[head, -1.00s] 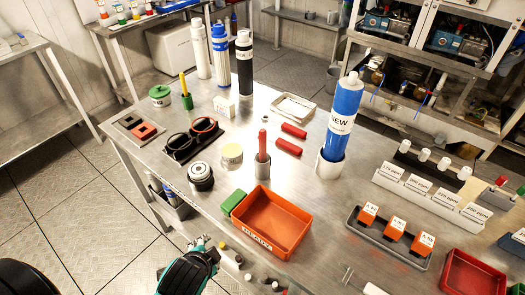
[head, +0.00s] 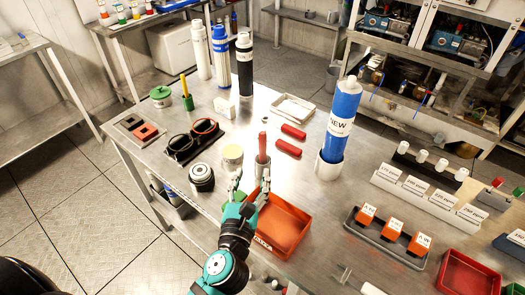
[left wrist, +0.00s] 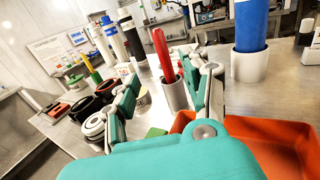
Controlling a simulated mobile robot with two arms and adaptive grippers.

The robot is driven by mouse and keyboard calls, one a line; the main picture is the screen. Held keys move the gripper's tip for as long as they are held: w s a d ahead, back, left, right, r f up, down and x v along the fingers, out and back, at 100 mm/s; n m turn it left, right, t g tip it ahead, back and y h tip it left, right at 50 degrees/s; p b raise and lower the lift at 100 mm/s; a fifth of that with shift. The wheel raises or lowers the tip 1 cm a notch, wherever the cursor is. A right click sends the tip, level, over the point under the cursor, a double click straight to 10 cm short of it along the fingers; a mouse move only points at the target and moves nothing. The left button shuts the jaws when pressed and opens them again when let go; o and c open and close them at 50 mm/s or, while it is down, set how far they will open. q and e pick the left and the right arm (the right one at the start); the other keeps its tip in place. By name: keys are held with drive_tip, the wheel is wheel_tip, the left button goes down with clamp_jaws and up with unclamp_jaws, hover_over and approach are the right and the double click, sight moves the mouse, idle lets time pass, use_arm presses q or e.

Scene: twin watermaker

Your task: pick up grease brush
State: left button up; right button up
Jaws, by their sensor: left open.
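A yellow-handled stick (head: 184,86) stands in a small green cup (head: 188,103) at the back left of the table, beside a green-lidded tin (head: 160,96). A red handle (head: 262,145) stands upright in a grey metal cup (head: 262,169); both show in the left wrist view, the red handle (left wrist: 161,52) and the cup (left wrist: 173,94). I cannot tell which handle belongs to the grease brush; no bristles show. My left gripper (head: 246,190) is open and empty, just in front of the grey cup, with its fingers (left wrist: 166,88) on either side of the cup in the left wrist view.
An orange tray (head: 285,222) lies right beside my left gripper. A blue filter marked NEW (head: 341,115) stands in a white holder (head: 328,167). A black round part (head: 201,177) and a cream jar (head: 232,155) stand to the left. Red cylinders (head: 289,148) lie behind.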

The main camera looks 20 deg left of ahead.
sight(262, 144)
use_arm(q)
drive_tip(key=w, duration=0.2)
drive_tip(key=w+p, duration=0.1)
drive_tip(key=w, duration=0.2)
drive_tip(key=w+a, duration=0.1)
drive_tip(key=w, duration=0.1)
drive_tip(key=shift+w, duration=0.4)
drive_tip(key=w+p, duration=0.1)
drive_tip(key=w, duration=0.3)
drive_tip(key=shift+w+r, duration=0.15)
drive_tip(key=shift+w, duration=0.05)
drive_tip(key=shift+w+a, duration=0.1)
drive_tip(key=shift+w, duration=0.35)
drive_tip(key=shift+s, duration=0.15)
drive_tip(key=shift+c, duration=1.2)
clamp_jaws()
